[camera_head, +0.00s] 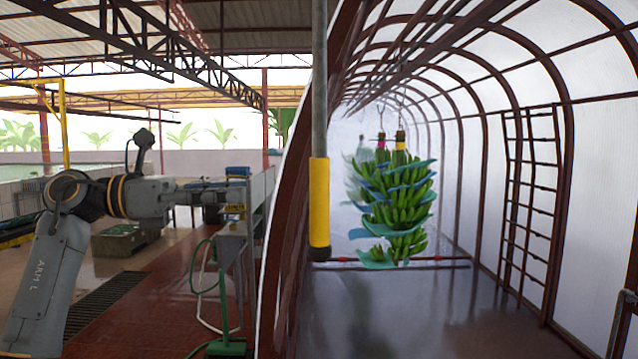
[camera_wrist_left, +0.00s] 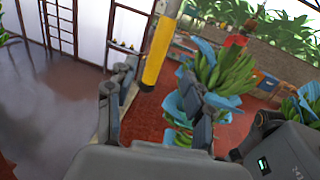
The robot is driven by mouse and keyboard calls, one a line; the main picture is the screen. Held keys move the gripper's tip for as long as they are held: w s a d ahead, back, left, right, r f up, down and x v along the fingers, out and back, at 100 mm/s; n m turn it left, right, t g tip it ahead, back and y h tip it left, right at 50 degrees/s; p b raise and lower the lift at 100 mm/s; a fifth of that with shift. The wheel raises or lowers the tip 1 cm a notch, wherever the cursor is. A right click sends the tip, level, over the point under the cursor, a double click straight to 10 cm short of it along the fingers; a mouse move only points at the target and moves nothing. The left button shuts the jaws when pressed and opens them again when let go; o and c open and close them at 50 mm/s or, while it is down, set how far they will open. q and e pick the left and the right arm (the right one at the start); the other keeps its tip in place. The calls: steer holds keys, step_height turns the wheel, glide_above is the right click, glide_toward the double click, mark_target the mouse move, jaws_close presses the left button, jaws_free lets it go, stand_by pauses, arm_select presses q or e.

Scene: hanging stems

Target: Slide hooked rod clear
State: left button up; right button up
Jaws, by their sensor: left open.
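A grey rod with a yellow sleeve (camera_head: 319,200) hangs upright in the middle of the head view. Its lower end is free above the floor, and its top runs out of the picture, so no hook shows. The yellow sleeve (camera_wrist_left: 160,48) also shows in the left wrist view, tilted, with its lower end in line with the gap between my fingers. My left gripper (camera_head: 238,190) is to the left of the rod in the head view. In the wrist view its fingers (camera_wrist_left: 160,90) are apart and not closed on the rod. My right gripper is not in view.
Hanging banana stems with blue sheets (camera_head: 398,205) are right of the rod. A thin red bar (camera_head: 445,267) runs low behind them. A ladder-like frame (camera_head: 532,200) stands along the right wall. A green hose (camera_head: 192,262) hangs below my left gripper. The floor at right (camera_head: 430,310) is clear.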

mark_target(312, 186)
arm_select(q)
steer(key=d+p, duration=0.1)
steer(key=d, duration=0.3)
steer(key=w+d+p, duration=0.1)
steer(key=d+p, duration=0.1)
steer(key=d, duration=0.2)
steer(key=w+d+p, duration=0.1)
steer(key=d, duration=0.3)
steer(key=shift+w+d+r, duration=0.15)
steer(key=shift+r, duration=0.1)
steer(key=shift+w+d+f, duration=0.1)
steer(key=shift+w+d, duration=0.05)
steer(key=shift+d, duration=0.45)
jaws_close()
